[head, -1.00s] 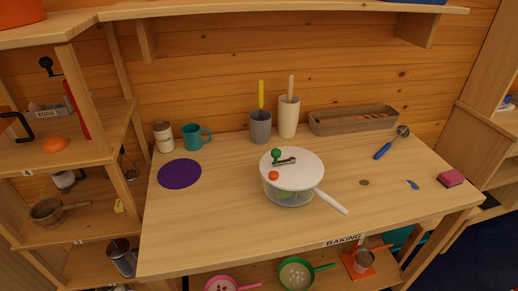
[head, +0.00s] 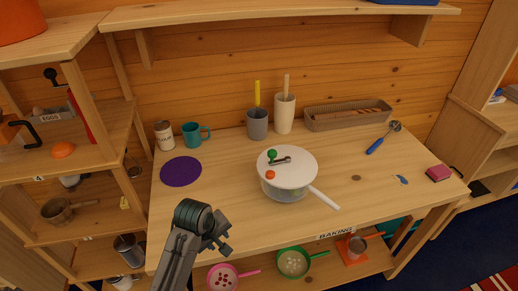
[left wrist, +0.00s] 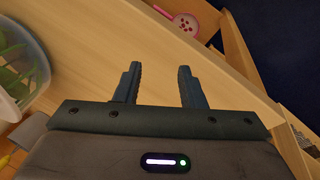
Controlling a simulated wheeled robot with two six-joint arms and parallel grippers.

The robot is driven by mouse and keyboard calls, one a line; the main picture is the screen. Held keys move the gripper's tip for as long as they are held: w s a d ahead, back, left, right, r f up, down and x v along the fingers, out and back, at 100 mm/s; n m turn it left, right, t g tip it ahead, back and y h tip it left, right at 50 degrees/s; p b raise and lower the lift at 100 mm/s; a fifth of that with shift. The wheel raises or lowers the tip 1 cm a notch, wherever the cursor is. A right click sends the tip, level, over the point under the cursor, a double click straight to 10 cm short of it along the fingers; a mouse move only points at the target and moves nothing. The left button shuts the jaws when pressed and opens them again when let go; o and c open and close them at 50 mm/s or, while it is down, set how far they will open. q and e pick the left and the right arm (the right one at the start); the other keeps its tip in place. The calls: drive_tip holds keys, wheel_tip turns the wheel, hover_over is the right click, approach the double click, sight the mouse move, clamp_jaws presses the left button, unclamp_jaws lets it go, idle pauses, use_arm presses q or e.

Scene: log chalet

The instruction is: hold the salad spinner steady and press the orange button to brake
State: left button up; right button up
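The salad spinner (head: 288,192) stands upright on the wooden table, with a white lid (head: 300,173), a clear bowl and a white handle pointing to the lower right. On the lid are an orange button (head: 270,175) and a crank with a green knob (head: 271,154). My left gripper (head: 226,235) is at the table's front edge, left of and nearer than the spinner, not touching it. In the left wrist view its two fingers (left wrist: 157,85) are apart with nothing between them. The spinner's clear bowl with green leaves (left wrist: 18,65) shows at the left there. My right gripper is not in view.
A purple round mat (head: 181,171), a teal mug (head: 194,134) and a can (head: 164,135) are at the table's left. Utensil holders (head: 257,125) and a basket (head: 345,118) stand at the back. The table's front left is clear.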

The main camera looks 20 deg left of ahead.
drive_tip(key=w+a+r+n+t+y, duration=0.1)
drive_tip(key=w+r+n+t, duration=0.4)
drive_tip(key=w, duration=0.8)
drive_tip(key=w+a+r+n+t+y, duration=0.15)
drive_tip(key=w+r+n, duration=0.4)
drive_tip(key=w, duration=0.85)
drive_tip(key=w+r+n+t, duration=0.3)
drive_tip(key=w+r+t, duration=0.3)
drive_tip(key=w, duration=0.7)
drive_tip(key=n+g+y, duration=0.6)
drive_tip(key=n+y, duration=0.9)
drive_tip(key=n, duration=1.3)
approach(328, 201)
use_arm(q)
drive_tip(key=w+d+r+n+h, duration=0.1)
drive_tip(key=w+d+r+n, duration=0.2)
drive_tip(key=w+r+n, duration=0.4)
drive_tip(key=w+d+r+n+h, duration=0.1)
drive_tip(key=w+d+r+n, duration=0.2)
drive_tip(key=w+r+n, duration=0.4)
drive_tip(key=w+r, duration=0.3)
drive_tip(key=w, duration=0.5)
drive_tip(key=shift+g, duration=0.4)
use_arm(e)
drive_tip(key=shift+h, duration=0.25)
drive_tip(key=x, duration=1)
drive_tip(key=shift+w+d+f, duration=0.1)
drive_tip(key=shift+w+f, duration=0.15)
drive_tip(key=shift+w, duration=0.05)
